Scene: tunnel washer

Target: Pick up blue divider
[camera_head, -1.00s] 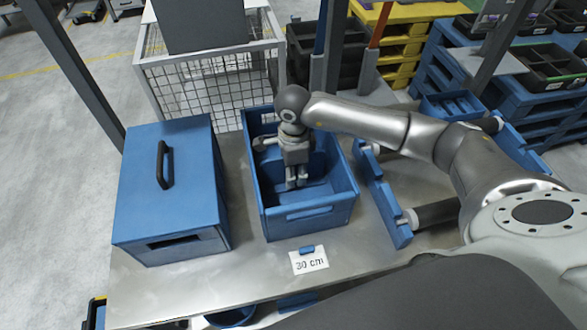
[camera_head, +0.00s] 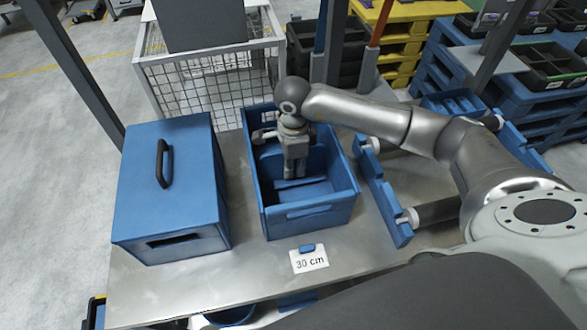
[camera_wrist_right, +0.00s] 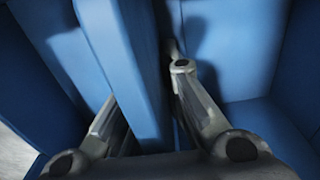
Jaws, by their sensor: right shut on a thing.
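The blue divider (camera_wrist_right: 128,60) is a flat upright panel that runs between the two fingers in the right wrist view. It stands inside the open blue crate (camera_head: 311,222), and its rounded upper part shows beside my gripper in the head view (camera_head: 270,163). My right gripper (camera_head: 292,174) points down into the crate and is shut on the divider, one finger on each side. The gripper hides part of the divider in the head view. My left gripper is not in view.
A closed blue box with a black handle (camera_head: 163,163) stands left of the crate on the metal table (camera_head: 190,281). A "30 cm" label (camera_head: 309,261) lies in front. A blue rack (camera_head: 382,200) stands at the right. A wire cage (camera_head: 205,85) is behind.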

